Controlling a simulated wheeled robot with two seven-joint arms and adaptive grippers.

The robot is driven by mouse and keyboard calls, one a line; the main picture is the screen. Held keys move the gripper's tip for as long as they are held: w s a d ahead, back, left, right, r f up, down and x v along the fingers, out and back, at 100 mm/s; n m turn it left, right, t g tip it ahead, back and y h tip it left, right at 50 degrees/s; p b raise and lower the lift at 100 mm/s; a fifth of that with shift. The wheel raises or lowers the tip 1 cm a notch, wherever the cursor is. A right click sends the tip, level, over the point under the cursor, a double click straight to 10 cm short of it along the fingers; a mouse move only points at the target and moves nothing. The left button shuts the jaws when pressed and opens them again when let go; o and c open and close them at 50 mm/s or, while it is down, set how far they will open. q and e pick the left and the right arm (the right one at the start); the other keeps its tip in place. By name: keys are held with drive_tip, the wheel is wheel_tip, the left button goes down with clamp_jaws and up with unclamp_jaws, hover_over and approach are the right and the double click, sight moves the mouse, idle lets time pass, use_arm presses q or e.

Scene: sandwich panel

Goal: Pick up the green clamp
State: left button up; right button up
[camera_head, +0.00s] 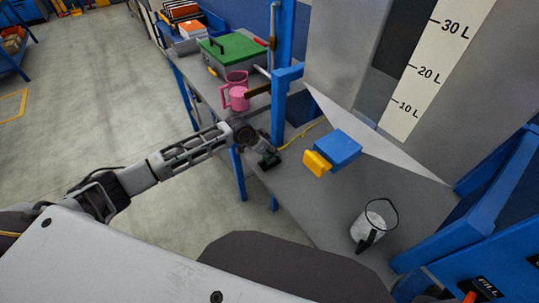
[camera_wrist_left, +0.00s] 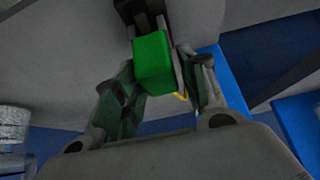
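The green clamp (camera_wrist_left: 153,62) has a bright green block-shaped end and a dark body that runs up to the top edge in the left wrist view. The two fingers of my left gripper (camera_wrist_left: 160,80) stand on either side of the green end. They are very close to it, but I cannot tell whether both touch it. In the head view my left gripper (camera_head: 266,157) is at the left edge of the grey worktop, and only a little dark green shows at its tip. My right gripper is not in view.
On the grey worktop (camera_head: 325,205) a blue block with a yellow end (camera_head: 340,148) lies right of the gripper. A metal jug (camera_head: 374,222) stands further right. A blue post (camera_head: 280,95), pink jug (camera_head: 235,92) and green-lidded case (camera_head: 232,50) are behind.

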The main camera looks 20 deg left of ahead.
use_arm(q)
drive_tip(key=c, duration=0.7)
drive_tip(key=shift+c, duration=0.2)
drive_tip(key=shift+r, duration=0.7)
wheel_tip(320, 180, up, 3)
drive_tip(key=shift+r, duration=0.1)
wheel_tip(320, 180, up, 4)
drive_tip(key=shift+f, duration=0.2)
drive_tip(key=shift+r, duration=0.95)
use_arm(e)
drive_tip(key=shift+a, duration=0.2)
